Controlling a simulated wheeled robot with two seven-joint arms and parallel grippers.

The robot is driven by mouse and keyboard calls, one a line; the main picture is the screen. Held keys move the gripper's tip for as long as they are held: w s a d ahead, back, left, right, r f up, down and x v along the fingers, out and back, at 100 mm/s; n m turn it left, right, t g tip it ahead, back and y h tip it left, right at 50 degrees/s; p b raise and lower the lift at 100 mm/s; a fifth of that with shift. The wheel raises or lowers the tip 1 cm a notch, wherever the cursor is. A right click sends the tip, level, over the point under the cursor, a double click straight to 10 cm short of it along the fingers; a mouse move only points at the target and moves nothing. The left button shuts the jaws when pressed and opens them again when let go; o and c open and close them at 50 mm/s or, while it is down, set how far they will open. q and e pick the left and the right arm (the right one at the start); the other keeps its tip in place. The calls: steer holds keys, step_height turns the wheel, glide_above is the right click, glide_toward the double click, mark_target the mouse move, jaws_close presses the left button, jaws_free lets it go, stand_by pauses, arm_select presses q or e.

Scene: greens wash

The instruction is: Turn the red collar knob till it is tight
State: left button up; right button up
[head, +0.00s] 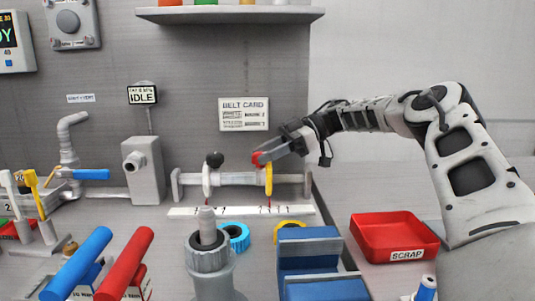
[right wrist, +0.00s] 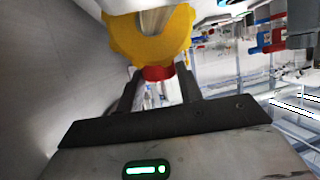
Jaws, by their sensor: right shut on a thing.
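The red collar knob (head: 257,158) sits on a yellow collar (head: 268,178) at the right part of a horizontal white rod (head: 235,179). My right gripper (head: 264,158) reaches in from the right and is shut on the red knob. In the right wrist view the red knob (right wrist: 158,73) lies between the two fingers, right below the yellow collar (right wrist: 150,38). A white collar with a black knob (head: 214,160) is on the rod's left part. The knob's tightness cannot be seen. My left gripper is not in view.
A scale strip (head: 240,210) with red marks runs below the rod. A red scrap tray (head: 393,238) stands at the right. Blue blocks (head: 310,248), a grey cylinder (head: 209,262) and blue and red tubes stand in front. A shelf (head: 230,14) hangs above.

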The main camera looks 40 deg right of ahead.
steer(key=o, duration=1)
steer(key=v, duration=0.7)
steer(key=shift+s+d+p, duration=0.15)
steer(key=shift+d+p, duration=0.05)
steer(key=shift+p, duration=0.2)
steer(key=shift+r, duration=0.15)
